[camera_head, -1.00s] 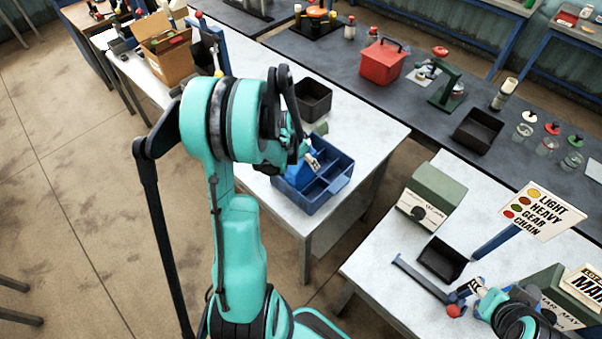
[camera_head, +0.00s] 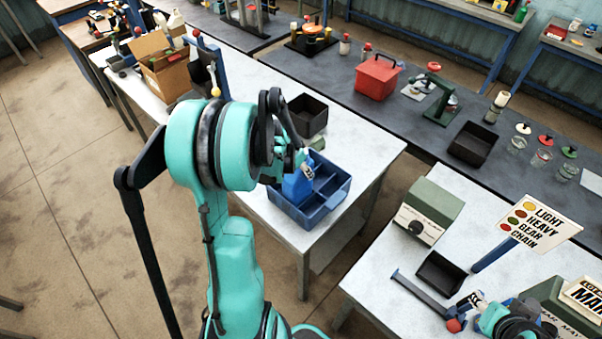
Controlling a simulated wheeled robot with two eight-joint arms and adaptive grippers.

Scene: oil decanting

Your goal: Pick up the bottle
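A blue upright shape, perhaps the bottle (camera_head: 296,188), stands in the blue divided tray (camera_head: 327,205) on the white table. My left gripper (camera_head: 308,170) is at its top, mostly hidden behind my teal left arm. I cannot tell whether its fingers close on the blue shape. My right gripper (camera_head: 468,303) is at the lower right, beside a red knob (camera_head: 453,325) on a blue bar. Its fingers are too small and covered to read.
A black bin (camera_head: 307,115) stands behind the tray, and a cardboard box (camera_head: 165,72) is at the far left. A green-grey box (camera_head: 429,209), a black tray (camera_head: 440,272) and a sign (camera_head: 540,222) are on the right table. Jars (camera_head: 541,158) stand on the dark bench.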

